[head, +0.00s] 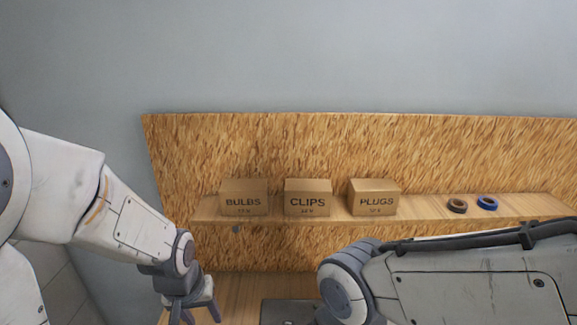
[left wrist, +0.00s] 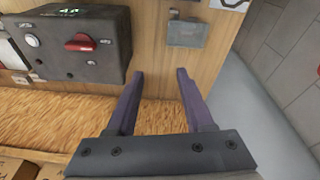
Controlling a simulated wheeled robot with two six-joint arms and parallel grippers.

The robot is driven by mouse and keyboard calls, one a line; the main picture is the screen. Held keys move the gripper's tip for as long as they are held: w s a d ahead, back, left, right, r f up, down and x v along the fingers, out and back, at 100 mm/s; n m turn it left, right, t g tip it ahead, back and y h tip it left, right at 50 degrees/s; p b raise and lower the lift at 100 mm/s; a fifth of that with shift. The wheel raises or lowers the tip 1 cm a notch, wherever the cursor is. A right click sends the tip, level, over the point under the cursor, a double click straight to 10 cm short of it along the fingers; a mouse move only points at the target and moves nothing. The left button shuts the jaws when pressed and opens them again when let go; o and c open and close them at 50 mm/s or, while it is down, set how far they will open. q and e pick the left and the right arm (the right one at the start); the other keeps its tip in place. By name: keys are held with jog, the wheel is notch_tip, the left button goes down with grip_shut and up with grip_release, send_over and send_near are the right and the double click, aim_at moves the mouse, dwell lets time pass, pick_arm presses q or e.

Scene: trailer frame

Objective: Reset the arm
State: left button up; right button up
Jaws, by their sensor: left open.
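My left arm comes in from the left of the head view. Its gripper (head: 198,315) points down over the wooden bench at the bottom edge. In the left wrist view the gripper (left wrist: 160,76) shows two purple-grey fingers spread apart with nothing between them. Bench surface shows between the fingers. My right arm crosses the lower right of the head view; its gripper is out of the picture.
Boxes marked BULBS (head: 244,197), CLIPS (head: 307,197) and PLUGS (head: 374,197) stand on a shelf (head: 421,208). Two tape rolls, brown (head: 457,205) and blue (head: 487,202), lie right. A dark unit with a red switch (left wrist: 80,43) and small grey box (left wrist: 187,33) are near the left fingers.

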pick_arm(q)
jog(key=s+d+f+m+g+b, duration=0.1)
jog(key=s+d+f+m+b, duration=0.3)
jog(key=s+d+b, duration=0.2)
jog(key=s+d+f+m+g+b, duration=0.1)
jog(key=s+d+f+m+b, duration=0.3)
jog(key=s+b, duration=0.4)
jog(key=shift+s+d+f+m+h+b, duration=0.2)
jog(key=shift+s+d+m+h+b, duration=0.3)
jog(key=shift+d, duration=0.6)
jog(key=shift+w, duration=0.1)
